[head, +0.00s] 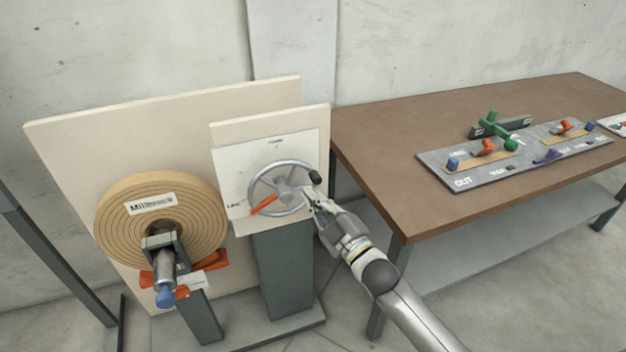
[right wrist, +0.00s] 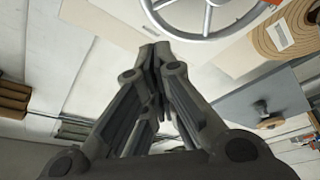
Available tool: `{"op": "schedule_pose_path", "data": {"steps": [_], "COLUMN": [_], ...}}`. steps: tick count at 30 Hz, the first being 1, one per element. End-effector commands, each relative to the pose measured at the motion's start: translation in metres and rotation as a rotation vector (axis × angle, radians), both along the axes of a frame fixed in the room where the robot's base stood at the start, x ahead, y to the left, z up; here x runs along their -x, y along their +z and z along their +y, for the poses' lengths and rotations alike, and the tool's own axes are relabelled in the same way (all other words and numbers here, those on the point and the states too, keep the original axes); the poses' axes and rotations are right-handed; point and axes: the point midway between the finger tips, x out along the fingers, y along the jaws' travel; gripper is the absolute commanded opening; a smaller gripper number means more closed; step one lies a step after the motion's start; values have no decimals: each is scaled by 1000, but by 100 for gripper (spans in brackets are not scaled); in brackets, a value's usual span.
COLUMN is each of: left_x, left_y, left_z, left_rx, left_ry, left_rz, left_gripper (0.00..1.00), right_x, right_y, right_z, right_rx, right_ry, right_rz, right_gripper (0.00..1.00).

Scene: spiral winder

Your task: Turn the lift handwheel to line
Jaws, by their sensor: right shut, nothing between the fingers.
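The lift handwheel (head: 281,164) is a grey metal ring with spokes on a white panel (head: 240,154). A dark knob (head: 314,177) is at the right of its rim. An orange pointer (head: 264,206) lies at its lower left. In the head view my right gripper (head: 308,194) is at the wheel's lower right, and I cannot tell whether it touches the rim. In the right wrist view its fingers (right wrist: 155,52) are closed together with nothing between them. The handwheel's rim (right wrist: 207,37) is beyond them at the top. My left gripper is not in view.
A wound roll (head: 115,208) on a spindle with a blue knob (head: 165,297) stands left of the handwheel. A brown table (head: 380,135) is at the right, carrying a grey panel (head: 440,172) with coloured levers. A grey post (head: 282,270) supports the handwheel panel.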

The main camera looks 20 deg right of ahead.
Motion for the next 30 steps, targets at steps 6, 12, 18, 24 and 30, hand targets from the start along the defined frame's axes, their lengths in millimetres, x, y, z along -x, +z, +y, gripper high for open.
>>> {"op": "schedule_pose_path", "data": {"steps": [6, 12, 18, 24, 30], "left_x": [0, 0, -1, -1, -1], "left_y": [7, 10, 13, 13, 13], "left_z": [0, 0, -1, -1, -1], "left_rx": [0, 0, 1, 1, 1], "left_ry": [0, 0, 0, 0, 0], "left_rz": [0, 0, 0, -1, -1], "left_gripper": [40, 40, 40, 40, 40], "right_x": [-41, -67, -67, -67, -67], "right_y": [12, 10, -5, -10, -10], "right_z": [12, 13, -6, -11, -12], "right_rx": [-2, 1, -1, -4, -4], "right_ry": [-1, -3, -1, -1, 0], "right_rz": [-3, 3, 0, -1, -1], "right_gripper": [0, 0, 0, 0, 0]}}
